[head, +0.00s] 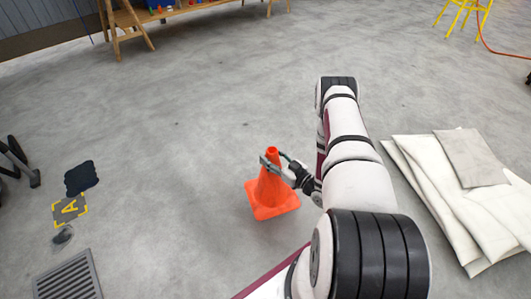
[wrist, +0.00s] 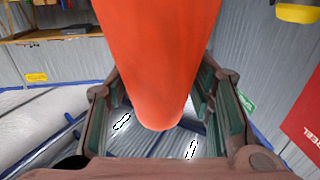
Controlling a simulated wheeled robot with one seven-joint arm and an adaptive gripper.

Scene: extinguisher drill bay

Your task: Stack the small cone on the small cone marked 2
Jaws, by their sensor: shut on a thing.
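An orange cone (head: 272,193) with a square base is upright near the middle of the head view. My gripper (head: 273,160) comes from the right and is shut on the cone's upper part. I cannot tell whether its base touches the floor or hangs above it. In the wrist view the cone (wrist: 155,60) fills the space between the two fingers, narrow end toward the bottom. I see no mark 2 on it, and no second cone shows in either view.
Pale folded sheets (head: 425,185) lie right of my arm. At left are a black patch (head: 81,178), a yellow-cornered marker A (head: 69,209) and a floor grate (head: 68,280). A wooden bench (head: 190,10) and a yellow stand (head: 463,14) are far back. The middle floor is clear.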

